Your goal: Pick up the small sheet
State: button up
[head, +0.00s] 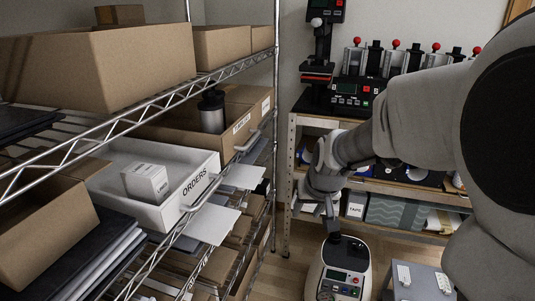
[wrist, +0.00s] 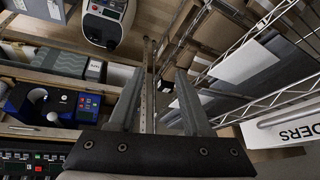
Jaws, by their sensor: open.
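Two white sheets stick out from the wire shelf below the ORDERS bin in the head view. One lies nearer (head: 210,222) and one farther back (head: 243,177); I cannot tell for sure which is the small sheet. A pale sheet (wrist: 245,63) also shows right of my fingers in the wrist view. My gripper (head: 312,206) is in the aisle, right of the sheets and apart from them. In the wrist view my gripper (wrist: 159,85) has its fingers spread, with nothing held between them.
The white ORDERS bin (head: 150,200) holds a small white box (head: 145,183). Cardboard boxes (head: 100,65) fill the shelf above. A bench with mug presses (head: 355,95) stands at the back. A white label machine (head: 338,270) is below my gripper.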

jog(key=w+d+f+m+b, duration=0.1)
jog(key=w+d+f+b, duration=0.35)
jog(key=f, duration=1.25)
jog(key=w+a+f+m+b, duration=0.15)
jog(key=w+f, duration=0.65)
jog(key=f, duration=0.9)
jog(key=s+d+f+h+b, duration=0.15)
jog(key=s+f, duration=0.25)
jog(key=f, duration=0.9)
jog(key=s+d+f+m+g+b, duration=0.1)
jog(key=s+f+b, duration=0.2)
jog(key=f, duration=1)
jog(key=s+d+f+h+b, duration=0.15)
jog(key=s+f, duration=0.25)
jog(key=f, duration=0.9)
jog(key=shift+y, duration=0.4)
jog(key=shift+s+d+b+x, duration=0.1)
jog(key=shift+b+x, duration=1.55)
jog(key=shift+x, duration=1.25)
jog(key=shift+s+d+b+x, duration=0.15)
jog(key=shift+b+x, duration=1.5)
jog(key=shift+x, duration=1.3)
jog(key=shift+s+b+x, duration=0.1)
jog(key=shift+b+x, duration=1.55)
jog(key=shift+x, duration=1.25)
jog(key=shift+c, duration=0.3)
grip_shut()
